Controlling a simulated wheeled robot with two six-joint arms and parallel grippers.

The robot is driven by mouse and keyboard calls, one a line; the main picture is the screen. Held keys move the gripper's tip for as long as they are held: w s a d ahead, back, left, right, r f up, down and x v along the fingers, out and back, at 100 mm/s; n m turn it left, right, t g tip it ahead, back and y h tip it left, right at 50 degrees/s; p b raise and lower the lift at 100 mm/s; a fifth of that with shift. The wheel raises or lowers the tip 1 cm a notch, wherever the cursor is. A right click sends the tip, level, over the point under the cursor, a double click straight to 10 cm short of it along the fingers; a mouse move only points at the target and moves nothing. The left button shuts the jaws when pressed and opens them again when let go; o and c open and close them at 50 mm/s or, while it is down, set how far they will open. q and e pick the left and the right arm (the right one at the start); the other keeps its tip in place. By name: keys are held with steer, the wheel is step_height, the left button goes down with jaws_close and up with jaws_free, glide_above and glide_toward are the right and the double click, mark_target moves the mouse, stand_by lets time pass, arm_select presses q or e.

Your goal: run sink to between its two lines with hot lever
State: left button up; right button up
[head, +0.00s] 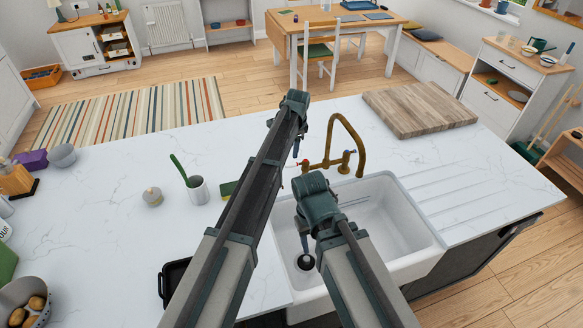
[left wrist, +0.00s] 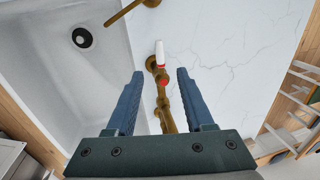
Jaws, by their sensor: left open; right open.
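The white sink (head: 375,215) is set into the worktop, with a dark drain (head: 305,262) in its floor; it also shows in the left wrist view (left wrist: 60,85). My right gripper (head: 303,238) is open above the sink.
A wooden board (head: 418,108) lies on the worktop behind the sink. A black tray (head: 173,280) lies near the front. The drainer area right of the sink is clear.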

mark_target(292, 164)
arm_select(q)
steer(key=f+b, duration=0.2)
steer(key=f, duration=0.1)
steer(key=w+f+b, duration=0.1)
steer(key=f+b, duration=0.5)
steer(key=shift+w+a+f, duration=0.25)
steer(key=shift+w, duration=0.15)
jaws_close()
stand_by(1.0)
